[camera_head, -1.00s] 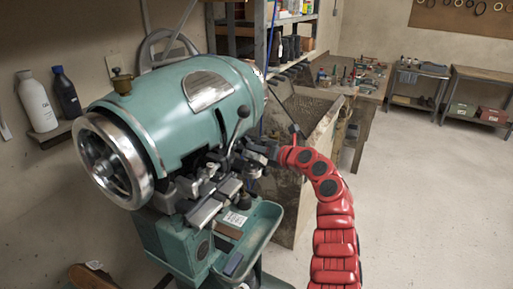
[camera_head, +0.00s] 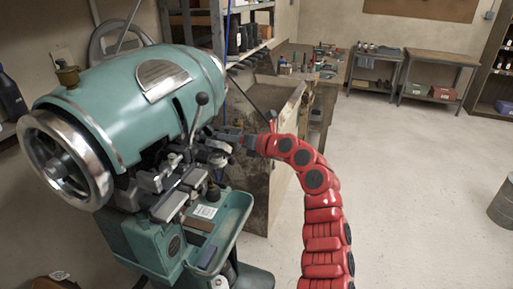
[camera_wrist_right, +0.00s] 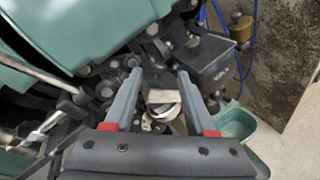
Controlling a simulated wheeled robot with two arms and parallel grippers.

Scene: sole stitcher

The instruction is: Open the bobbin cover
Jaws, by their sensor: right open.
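The teal sole stitcher (camera_head: 120,95) stands at the left in the head view, with a cluster of grey metal parts under its drum. My right gripper (camera_head: 220,134), on the red arm, is at the right side of this cluster. In the right wrist view, the open fingers (camera_wrist_right: 158,80) point into the mechanism. A pale metal plate with a shiny curved part (camera_wrist_right: 163,98) shows between them, with no clear grip on it. I cannot tell for sure which part is the bobbin cover. My left gripper is not in view.
A lever with a dark knob (camera_head: 202,99) rises close to my right gripper. A dark labelled block (camera_wrist_right: 212,63) lies beside the right finger. A teal tray (camera_head: 235,213) juts out below. A wooden bench (camera_head: 270,150) stands behind; the floor at right is clear.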

